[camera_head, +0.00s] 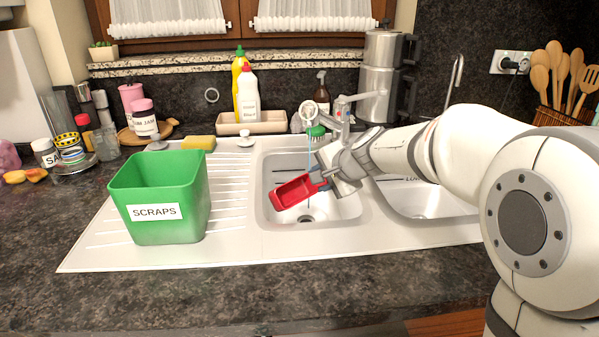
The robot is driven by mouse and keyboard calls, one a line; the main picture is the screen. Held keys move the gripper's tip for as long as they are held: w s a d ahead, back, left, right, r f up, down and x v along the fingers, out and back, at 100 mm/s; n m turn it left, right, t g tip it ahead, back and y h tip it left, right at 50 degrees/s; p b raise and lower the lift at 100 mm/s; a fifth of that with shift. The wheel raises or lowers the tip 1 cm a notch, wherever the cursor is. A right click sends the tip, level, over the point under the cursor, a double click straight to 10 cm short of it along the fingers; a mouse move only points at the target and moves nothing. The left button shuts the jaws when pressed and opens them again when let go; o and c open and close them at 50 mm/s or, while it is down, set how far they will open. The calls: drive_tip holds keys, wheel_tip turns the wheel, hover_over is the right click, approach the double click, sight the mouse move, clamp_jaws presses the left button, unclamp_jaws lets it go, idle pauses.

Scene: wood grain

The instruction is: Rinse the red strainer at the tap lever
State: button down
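The red strainer (293,191) is a small red scoop-like piece, tilted, in the left sink basin (268,172), above the drain. My gripper (325,184) comes in from the right and is at the strainer's right end. It appears shut on the strainer's handle, though the fingers are small and partly hidden. The tap (308,113) stands behind the basin, with its lever (354,98) pointing right. A thin bluish stream (308,145) seems to run down from the spout, behind the strainer.
A green SCRAPS bin (158,190) stands on the drainboard (232,205) at the left. A yellow sponge (199,143), a white plug (245,139) and a tray with bottles (262,126) are behind. A green-topped brush (316,131) is near the tap. The right basin (425,200) looks empty.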

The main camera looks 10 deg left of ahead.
drive_tip(key=s+r+p, duration=0.2)
drive_tip(key=s+r, duration=0.2)
drive_tip(key=s, duration=0.1)
drive_tip(key=shift+d, duration=0.15)
idle(0.4)
drive_tip(key=shift+r, duration=0.1)
idle(0.3)
